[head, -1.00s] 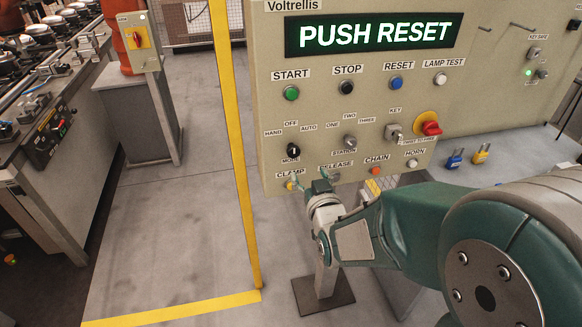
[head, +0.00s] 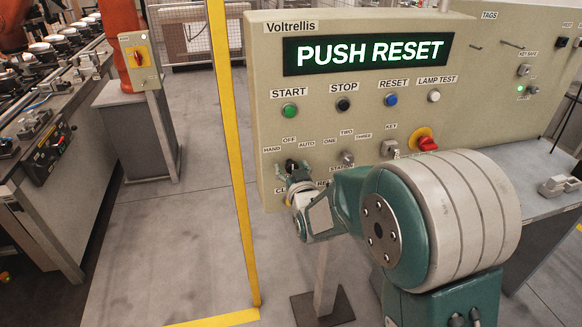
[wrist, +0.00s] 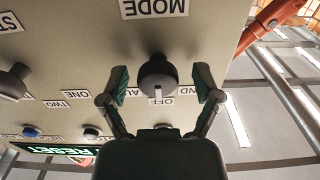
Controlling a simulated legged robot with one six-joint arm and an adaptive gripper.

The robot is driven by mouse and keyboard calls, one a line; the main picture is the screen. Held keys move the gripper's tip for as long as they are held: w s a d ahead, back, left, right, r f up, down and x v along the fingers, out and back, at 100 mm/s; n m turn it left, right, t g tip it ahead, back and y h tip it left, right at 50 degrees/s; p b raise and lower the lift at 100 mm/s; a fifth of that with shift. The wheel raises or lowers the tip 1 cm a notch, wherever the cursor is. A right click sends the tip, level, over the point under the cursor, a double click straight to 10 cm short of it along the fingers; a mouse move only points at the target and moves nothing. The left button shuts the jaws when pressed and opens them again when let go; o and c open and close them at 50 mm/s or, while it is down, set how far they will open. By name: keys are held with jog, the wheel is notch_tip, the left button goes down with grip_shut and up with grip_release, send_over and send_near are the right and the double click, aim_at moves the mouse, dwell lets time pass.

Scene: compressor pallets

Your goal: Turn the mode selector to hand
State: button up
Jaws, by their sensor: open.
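The mode selector (head: 291,164) is a dark knob on the beige control panel, below the HAND, OFF and AUTO labels. In the wrist view, which is upside down, the knob (wrist: 158,74) has a white mark pointing at the OFF label (wrist: 162,101). The HAND label (wrist: 190,104) is partly hidden by a finger. My gripper (head: 293,171) is at the selector. In the wrist view my gripper (wrist: 160,84) is open, with one finger on each side of the knob and gaps between. Contact with the panel cannot be told.
The display (head: 367,53) reads PUSH RESET. My arm hides the panel's lower part. A yellow post (head: 229,140) stands left of the panel.

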jog(key=shift+c, duration=0.3)
grip_shut()
jog(key=shift+n, duration=0.4)
jog(key=n, duration=0.3)
jog(key=shift+n, duration=2.5)
